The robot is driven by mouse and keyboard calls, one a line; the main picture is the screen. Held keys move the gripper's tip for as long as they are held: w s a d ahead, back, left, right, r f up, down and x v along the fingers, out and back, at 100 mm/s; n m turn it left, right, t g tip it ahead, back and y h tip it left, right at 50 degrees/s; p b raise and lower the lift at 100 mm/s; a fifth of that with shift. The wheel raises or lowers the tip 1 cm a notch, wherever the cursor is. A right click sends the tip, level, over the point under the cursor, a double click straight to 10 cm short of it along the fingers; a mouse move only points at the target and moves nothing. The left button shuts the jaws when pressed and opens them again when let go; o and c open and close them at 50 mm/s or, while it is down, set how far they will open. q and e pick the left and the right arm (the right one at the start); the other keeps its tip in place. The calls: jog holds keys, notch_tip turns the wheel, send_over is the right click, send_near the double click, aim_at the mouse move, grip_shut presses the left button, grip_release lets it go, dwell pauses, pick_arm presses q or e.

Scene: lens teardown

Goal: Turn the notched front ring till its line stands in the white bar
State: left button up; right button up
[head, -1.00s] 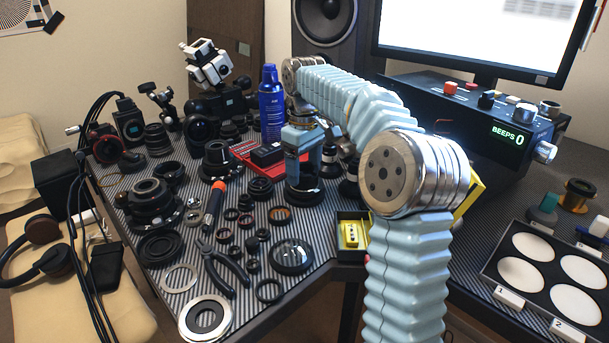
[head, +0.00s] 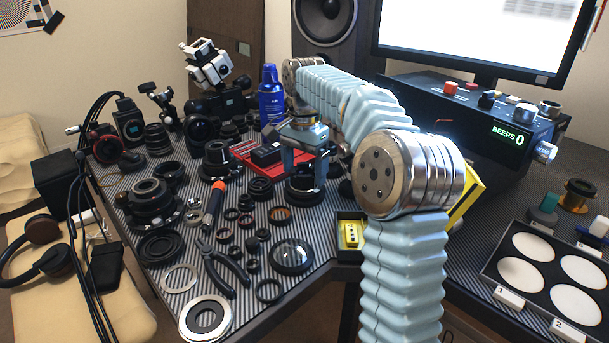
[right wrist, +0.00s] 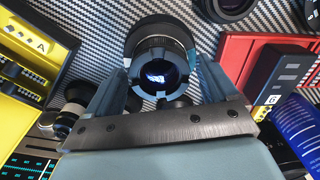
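The notched front ring (right wrist: 160,82) shows in the right wrist view as a dark ring with notches around a dark glass with a bright reflection. It sits on a black lens barrel (right wrist: 160,35). In the head view the lens (head: 304,190) stands on the striped mat, partly covered by my right gripper (head: 305,172). That gripper (right wrist: 163,80) points down with one finger on each side of the ring. The fingers look spread, very close to the ring; I cannot make out contact. I cannot make out the ring's line or the white bar. My left gripper is not in view.
A red tray (head: 246,150) with a black box and a blue can (head: 271,95) stand close behind the gripper. A yellow box (head: 350,235) lies at the mat's front right. Several lenses, loose rings, pliers (head: 224,268) and a screwdriver (head: 214,205) crowd the mat to the left.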

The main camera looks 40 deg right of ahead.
jog(key=shift+o, duration=0.7)
notch_tip(320, 180, up, 7)
jog(key=shift+f, duration=0.1)
jog(key=shift+r, duration=0.3)
